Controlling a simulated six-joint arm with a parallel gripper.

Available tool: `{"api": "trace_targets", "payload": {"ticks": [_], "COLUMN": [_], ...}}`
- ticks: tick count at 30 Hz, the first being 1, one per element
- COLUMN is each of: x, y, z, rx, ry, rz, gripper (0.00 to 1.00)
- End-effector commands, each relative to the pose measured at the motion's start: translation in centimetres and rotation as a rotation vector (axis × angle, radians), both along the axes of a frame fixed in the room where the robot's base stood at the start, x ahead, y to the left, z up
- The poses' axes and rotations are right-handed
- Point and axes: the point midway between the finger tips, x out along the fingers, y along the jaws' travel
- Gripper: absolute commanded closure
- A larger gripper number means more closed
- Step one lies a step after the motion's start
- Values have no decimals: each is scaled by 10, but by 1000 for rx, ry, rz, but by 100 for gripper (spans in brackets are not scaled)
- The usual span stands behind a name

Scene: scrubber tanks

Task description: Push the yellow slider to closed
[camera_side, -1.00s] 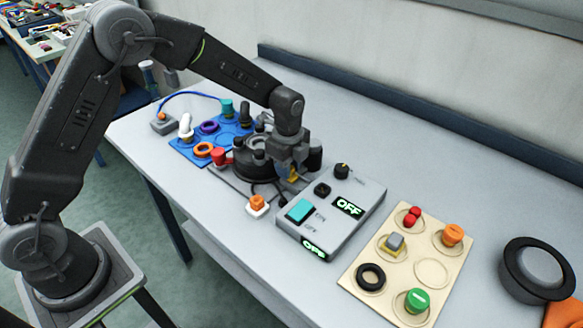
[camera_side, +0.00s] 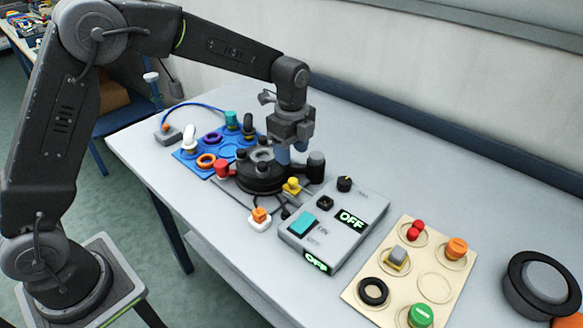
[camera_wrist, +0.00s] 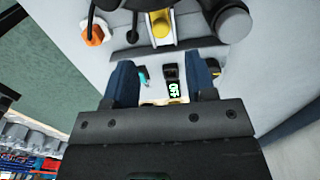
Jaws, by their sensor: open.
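The yellow slider (camera_side: 291,185) sits at the front right side of the round black tank unit (camera_side: 262,174), beside the grey control box. In the wrist view the yellow slider (camera_wrist: 161,30) is at the top centre, beyond my fingertips, with a yellow strip along it. My gripper (camera_side: 291,152) is above the black unit, a little above and behind the slider in the side view, and does not appear to touch it. In the wrist view my gripper (camera_wrist: 163,78) shows its two blue fingers apart with nothing between them.
The grey control box (camera_side: 370,217) with OFF displays stands right of the slider. A small orange-knobbed block (camera_side: 260,217) sits in front. A blue board (camera_side: 187,156) with coloured knobs is left; a beige board (camera_side: 435,289) with buttons is right. Table behind the box is clear.

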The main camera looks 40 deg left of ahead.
Motion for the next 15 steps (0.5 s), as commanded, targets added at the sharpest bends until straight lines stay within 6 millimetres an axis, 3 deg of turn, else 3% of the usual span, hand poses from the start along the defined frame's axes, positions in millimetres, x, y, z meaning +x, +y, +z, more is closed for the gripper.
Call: {"api": "trace_targets", "payload": {"ticks": [6,15], "x": [1,0], "y": [0,0], "z": [36,48], "rx": [0,0], "ry": [-2,1], "rz": [0,0], "gripper": [49,49]}}
